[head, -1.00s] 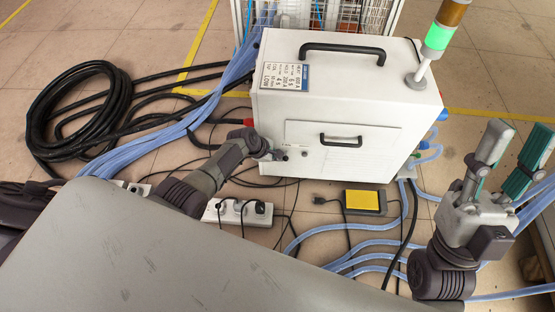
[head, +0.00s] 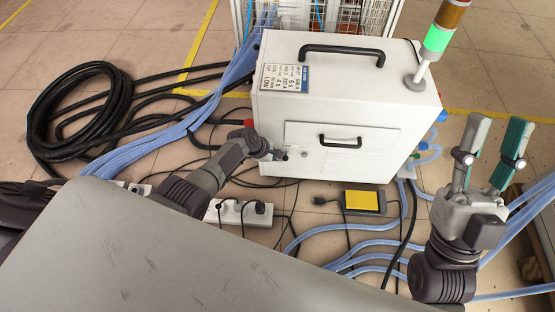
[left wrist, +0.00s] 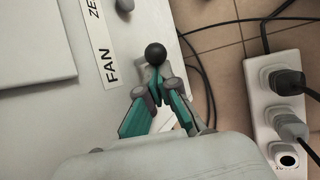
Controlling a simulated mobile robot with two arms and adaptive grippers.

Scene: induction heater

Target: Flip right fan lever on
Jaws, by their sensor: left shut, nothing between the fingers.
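The fan lever shows as a black ball knob (left wrist: 155,54) beside the FAN label (left wrist: 111,68) on the white cabinet panel. My left gripper (left wrist: 150,88) has its fingertips together just below the knob in the left wrist view, touching or very close to it; I cannot tell which. The fingers are shut and hold nothing. The lever's shaft is hidden. In the head view the left gripper (head: 277,154) is at the lower left of the white heater cabinet (head: 345,95). My right gripper (head: 497,142) is open and empty at the right, away from the cabinet.
A power strip (left wrist: 258,105) with plugs lies on the floor near the left arm. A yellow pedal (head: 362,201) and blue hoses (head: 350,245) lie in front of the cabinet. A signal tower (head: 437,40) stands on top. Coiled black cables (head: 75,120) lie left.

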